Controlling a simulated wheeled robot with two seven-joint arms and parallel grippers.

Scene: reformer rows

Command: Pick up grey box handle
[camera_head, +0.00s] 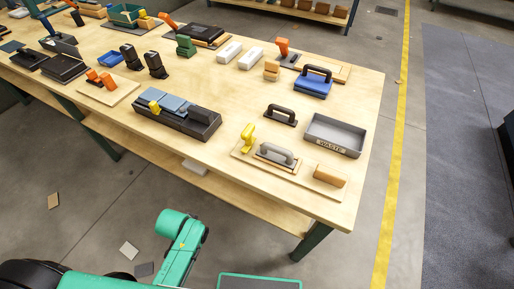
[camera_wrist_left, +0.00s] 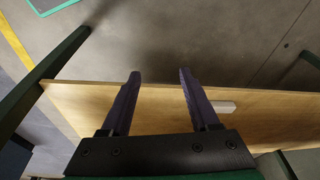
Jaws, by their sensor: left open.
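A grey box handle (camera_head: 276,152) stands on a grey block on a wooden board (camera_head: 246,155) near the table's front right edge in the head view. A yellow piece (camera_head: 248,136) stands beside it on the left, and a tan block (camera_head: 329,176) lies to its right on the same board. My left gripper (camera_wrist_left: 160,78) shows in the left wrist view, with its two dark fingers apart and nothing between them. The wooden surface and the floor lie beyond the fingers. The grey handle is not in the wrist view. My right gripper is in neither view.
A grey tray marked WASTE (camera_head: 335,134) stands behind the board. A dark loose handle (camera_head: 281,115) and a blue block with a handle (camera_head: 313,82) lie further back. A dark box (camera_head: 178,118) stands to the left. A white piece (camera_wrist_left: 224,107) lies on the wooden surface.

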